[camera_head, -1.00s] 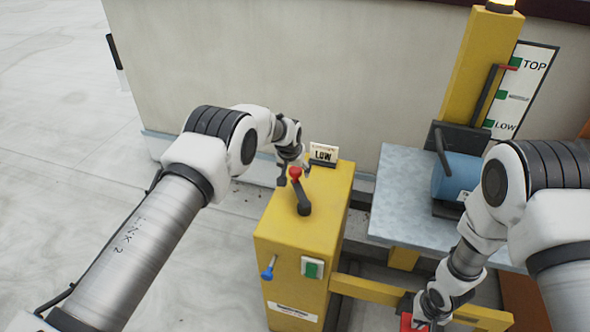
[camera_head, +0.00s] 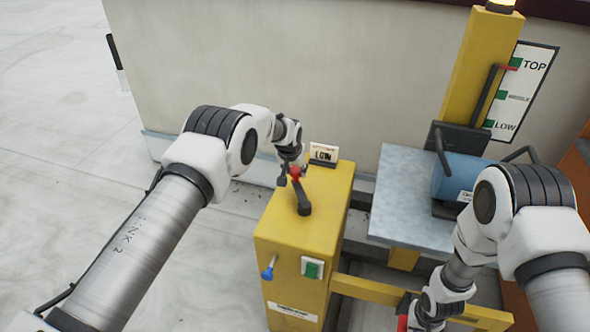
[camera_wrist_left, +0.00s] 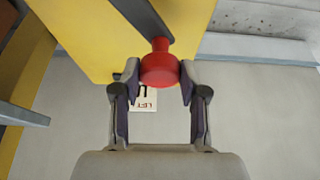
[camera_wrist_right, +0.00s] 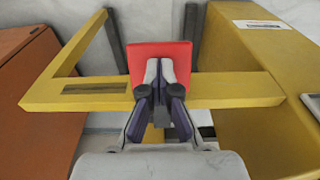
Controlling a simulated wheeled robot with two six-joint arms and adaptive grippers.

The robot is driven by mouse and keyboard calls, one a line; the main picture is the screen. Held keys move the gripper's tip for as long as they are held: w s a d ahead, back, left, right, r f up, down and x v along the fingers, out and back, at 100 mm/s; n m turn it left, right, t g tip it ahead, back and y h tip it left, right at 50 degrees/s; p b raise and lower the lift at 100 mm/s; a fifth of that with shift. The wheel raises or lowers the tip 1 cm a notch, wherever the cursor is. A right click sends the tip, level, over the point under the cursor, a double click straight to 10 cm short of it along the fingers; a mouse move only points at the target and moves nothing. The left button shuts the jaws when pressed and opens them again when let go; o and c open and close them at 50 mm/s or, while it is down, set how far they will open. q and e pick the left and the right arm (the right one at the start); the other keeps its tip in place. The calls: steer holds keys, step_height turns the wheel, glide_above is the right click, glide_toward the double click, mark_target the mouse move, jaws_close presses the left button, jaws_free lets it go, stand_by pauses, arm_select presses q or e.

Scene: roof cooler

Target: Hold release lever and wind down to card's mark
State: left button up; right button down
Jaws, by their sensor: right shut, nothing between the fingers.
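A lever with a red knob (camera_head: 294,172) stands on a yellow control box (camera_head: 318,225). My left gripper (camera_wrist_left: 159,72) is open, with one finger on either side of the knob; whether they touch it is unclear. A card (camera_head: 324,152) reading LOW stands behind the lever. A scale board (camera_head: 518,90) marks TOP and LOW with a middle mark between; a red pointer (camera_head: 509,68) is near TOP. A red plate (camera_wrist_right: 150,57) sits on a yellow bar (camera_wrist_right: 235,90). My right gripper (camera_wrist_right: 154,68) is shut and empty, its fingertips in front of the plate; contact is unclear.
A blue drum (camera_head: 457,178) rests on a grey platform (camera_head: 395,205) beside the yellow mast (camera_head: 480,60). The box front carries a blue-tipped lever (camera_head: 267,271) and a green switch (camera_head: 312,268). A wall stands behind; open floor lies left.

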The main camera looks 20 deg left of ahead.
arm_select(q)
steer(key=c, duration=0.3)
steer(key=shift+w+d, duration=0.25)
steer(key=shift+d, duration=0.2)
steer(key=shift+w+d, duration=0.2)
steer(key=shift+d, duration=0.35)
steer(key=shift+w+d, duration=0.3)
steer(key=shift+d, duration=0.7)
